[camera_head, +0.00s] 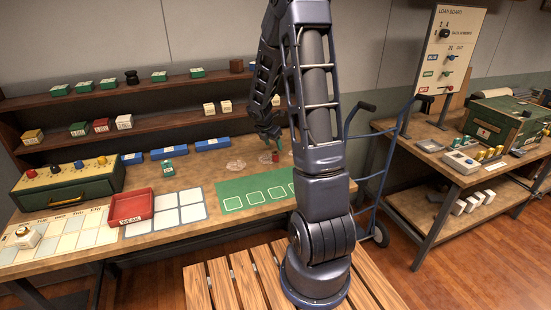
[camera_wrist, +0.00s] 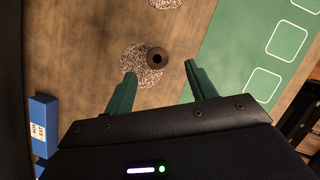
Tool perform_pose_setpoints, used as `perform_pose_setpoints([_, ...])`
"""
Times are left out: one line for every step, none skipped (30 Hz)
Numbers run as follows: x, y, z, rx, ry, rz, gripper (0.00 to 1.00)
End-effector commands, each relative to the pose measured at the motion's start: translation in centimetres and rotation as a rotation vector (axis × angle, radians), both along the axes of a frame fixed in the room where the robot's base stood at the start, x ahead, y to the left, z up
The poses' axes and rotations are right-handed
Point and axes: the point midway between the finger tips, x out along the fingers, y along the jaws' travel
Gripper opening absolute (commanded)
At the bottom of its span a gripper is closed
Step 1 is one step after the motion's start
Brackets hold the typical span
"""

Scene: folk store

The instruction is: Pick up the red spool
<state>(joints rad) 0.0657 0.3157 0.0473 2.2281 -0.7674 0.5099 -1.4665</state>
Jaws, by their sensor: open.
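A small reddish spool (camera_head: 275,157) stands on the worktable just below my gripper (camera_head: 270,139) in the head view. In the wrist view a round, dark brown-red spool top (camera_wrist: 157,58) with a dark centre hole shows from above, on a speckled round patch (camera_wrist: 136,70). My gripper (camera_wrist: 160,69) is open, with its two green fingers apart. The spool lies between the lines of the fingertips, slightly toward the left one and about level with or just beyond the tips. No contact shows. The remaining height above the spool is hard to judge.
A second speckled patch (camera_wrist: 165,3) lies nearby. A green mat with white squares (camera_head: 232,193) lies in front. Blue blocks (camera_head: 212,144) line the table's back, below a shelf (camera_head: 180,129). A red tray (camera_head: 130,206) stands left.

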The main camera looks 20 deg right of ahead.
Motion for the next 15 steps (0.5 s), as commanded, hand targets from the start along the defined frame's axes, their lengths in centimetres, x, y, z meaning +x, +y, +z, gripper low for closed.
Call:
perform_pose_setpoints([0.1, -0.2, -0.7, 0.0, 0.002, 0.0, 0.56])
perform_pose_setpoints([0.2, -0.3, -1.1, 0.0, 0.002, 0.001, 0.56])
perform_pose_setpoints([0.3, -0.5, -1.5, 0.0, 0.002, 0.001, 0.56])
perform_pose_setpoints([0.4, -0.5, -1.8, 0.0, 0.002, 0.0, 0.56])
perform_pose_setpoints([0.4, -0.6, -2.0, 0.0, 0.002, 0.001, 0.56])
perform_pose_setpoints([0.5, -0.7, -2.2, 0.0, 0.0, 0.001, 0.56])
perform_pose_setpoints([0.5, -0.8, -2.3, 0.0, 0.0, 0.001, 0.56])
perform_pose_setpoints([0.6, -0.8, -2.4, 0.0, 0.0, 0.001, 0.56])
perform_pose_setpoints([0.6, -0.9, -2.7, 0.0, 0.0, 0.001, 0.56])
perform_pose_setpoints([0.7, -0.9, -2.9, 0.0, 0.0, 0.001, 0.56])
perform_pose_setpoints([0.8, -1.0, -3.2, 0.0, 0.002, 0.001, 0.56])
perform_pose_setpoints([0.9, -1.1, -3.6, 0.0, 0.002, -0.001, 0.56])
perform_pose_setpoints([1.0, -1.2, -4.0, 0.0, 0.002, -0.001, 0.56])
perform_pose_setpoints([1.2, -1.3, -4.3, 0.0, 0.001, 0.0, 0.56])
perform_pose_setpoints([1.4, -1.5, -4.8, 0.0, 0.002, 0.0, 0.56])
